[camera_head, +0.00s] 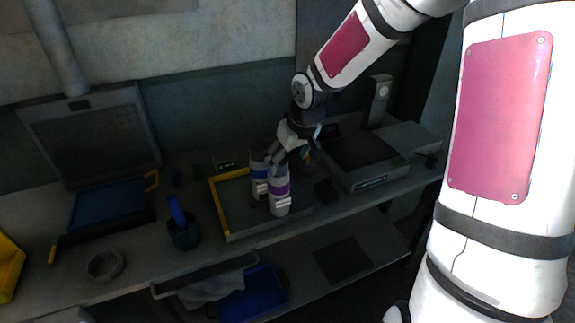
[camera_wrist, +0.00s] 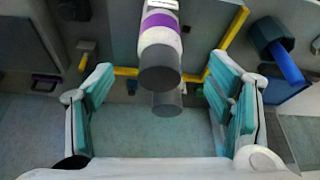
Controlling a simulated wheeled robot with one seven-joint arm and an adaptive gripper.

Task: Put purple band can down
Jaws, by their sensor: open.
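The purple band can (camera_head: 279,193), white with a grey cap, stands upright in the yellow-edged tray (camera_head: 217,204). A similar can with a blue band (camera_head: 260,187) stands right beside it. In the wrist view the purple band can (camera_wrist: 160,22) is seen cap-first between the teal-padded fingers of my gripper (camera_wrist: 161,68), with gaps on both sides. The other can's dark cap (camera_wrist: 167,105) shows partly behind it. In the head view my gripper (camera_head: 277,154) is open just above the cans, and its fingers partly cover their tops.
A flat grey device (camera_head: 365,160) is to the right. A blue bin (camera_head: 255,295) is on the lower shelf. The left part of the tray floor is clear.

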